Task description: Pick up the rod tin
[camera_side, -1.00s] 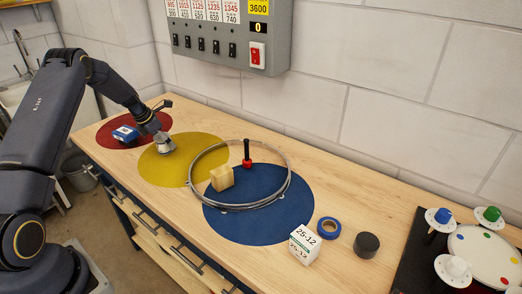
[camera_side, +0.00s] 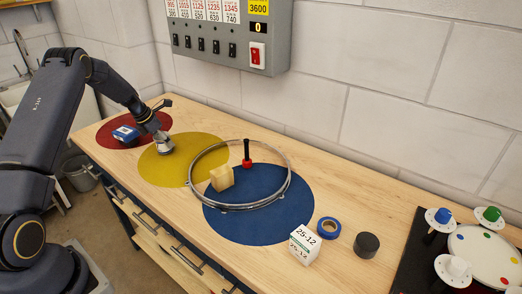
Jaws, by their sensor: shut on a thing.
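The rod tin appears to be the small grey metallic tin (camera_side: 165,148) at the back of the yellow circle (camera_side: 165,172), near the red circle. My gripper (camera_side: 159,133) reaches down over it from the upper left and is shut on it. The fingers are small and dark here, and they hide the tin's upper part. I cannot tell whether the tin's base touches the bench.
A metal hoop (camera_side: 240,208) overlaps the yellow and blue circles, around a wooden block (camera_side: 221,179) and a red-and-black tool (camera_side: 247,158). A white box (camera_side: 304,246), blue tape (camera_side: 329,228) and black puck (camera_side: 367,245) stand right.

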